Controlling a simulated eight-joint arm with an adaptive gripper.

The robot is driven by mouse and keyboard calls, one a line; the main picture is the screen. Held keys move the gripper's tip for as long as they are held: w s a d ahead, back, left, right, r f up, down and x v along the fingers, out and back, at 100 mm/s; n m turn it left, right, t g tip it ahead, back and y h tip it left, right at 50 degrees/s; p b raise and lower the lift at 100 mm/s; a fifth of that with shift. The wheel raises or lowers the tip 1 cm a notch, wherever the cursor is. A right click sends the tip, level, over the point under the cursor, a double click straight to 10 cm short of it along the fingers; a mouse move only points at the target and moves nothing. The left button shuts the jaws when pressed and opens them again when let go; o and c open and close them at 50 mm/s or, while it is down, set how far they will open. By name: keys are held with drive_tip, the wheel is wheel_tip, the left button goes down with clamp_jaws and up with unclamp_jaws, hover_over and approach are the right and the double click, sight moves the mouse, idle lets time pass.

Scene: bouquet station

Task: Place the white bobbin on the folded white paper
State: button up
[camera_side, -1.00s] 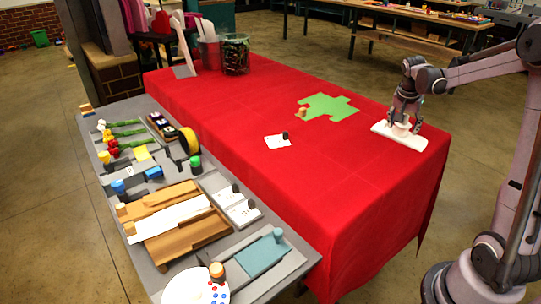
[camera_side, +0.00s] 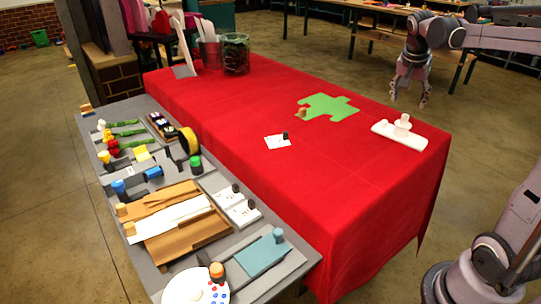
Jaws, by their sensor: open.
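A white bobbin (camera_side: 402,125) stands upright on a folded white paper (camera_side: 408,138) near the right edge of the red table. The paper is a flat, long white slab shape lying slantwise. My gripper (camera_side: 409,103) is open and empty, with its fingers pointing down. In the picture it is above the bobbin and apart from it. Nothing hides the bobbin now.
A green paper cutout (camera_side: 328,107) with a small tan block (camera_side: 302,113) lies mid-table. A white card (camera_side: 278,142) with a dark piece lies left of it. A grey side table (camera_side: 178,255) holds flowers, trays and tools. The red table's front (camera_side: 350,200) is clear.

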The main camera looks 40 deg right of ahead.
drive_tip(key=s+a+f+n+t+y, duration=0.1)
drive_tip(key=a+n, duration=0.4)
drive_tip(key=a, duration=0.5)
drive_tip(key=s+a+f+n+t+y, duration=0.2)
drive_tip(key=s+a+f+n+t, duration=0.1)
drive_tip(key=a, duration=0.8)
drive_tip(key=s+a+f+n+t+y, duration=0.1)
drive_tip(key=s+a+f+n+t, duration=0.1)
drive_tip(key=a+n, duration=0.5)
drive_tip(key=shift+s+a+f+y, duration=0.1)
drive_tip(key=shift+a+f, duration=0.15)
drive_tip(key=shift+a, duration=0.4)
drive_tip(key=shift+a+f+y, duration=0.1)
drive_tip(key=shift+a+f, duration=0.1)
drive_tip(key=shift+a, duration=0.45)
drive_tip(key=shift+s+a+f+y, duration=0.1)
drive_tip(key=shift+a+f, duration=0.15)
drive_tip(key=shift+a, duration=0.4)
drive_tip(key=shift+w, duration=0.1)
